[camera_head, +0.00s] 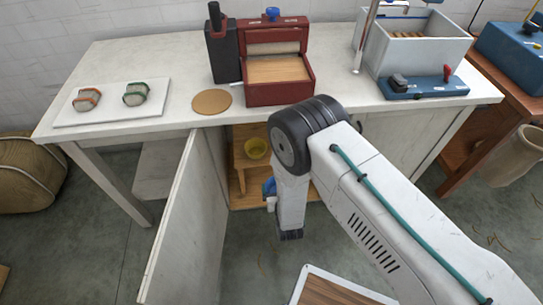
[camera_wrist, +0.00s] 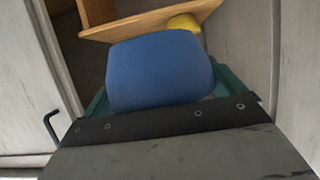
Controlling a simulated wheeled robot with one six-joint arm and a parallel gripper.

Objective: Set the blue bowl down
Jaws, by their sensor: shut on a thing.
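The blue bowl (camera_wrist: 160,70) fills the middle of the wrist view, between the teal fingers of my gripper (camera_wrist: 160,95), which is shut on it. In the head view only a small piece of the blue bowl (camera_head: 268,187) shows beside my forearm; the rest is hidden. My gripper holds it in front of the open cupboard under the bench. A yellow bowl (camera_head: 257,148) stands on a wooden shelf (camera_head: 240,160) inside the cupboard; it also shows beyond the blue bowl in the wrist view (camera_wrist: 183,22).
The cupboard door (camera_head: 187,235) stands open at the left, with its handle (camera_wrist: 50,125) near my gripper.

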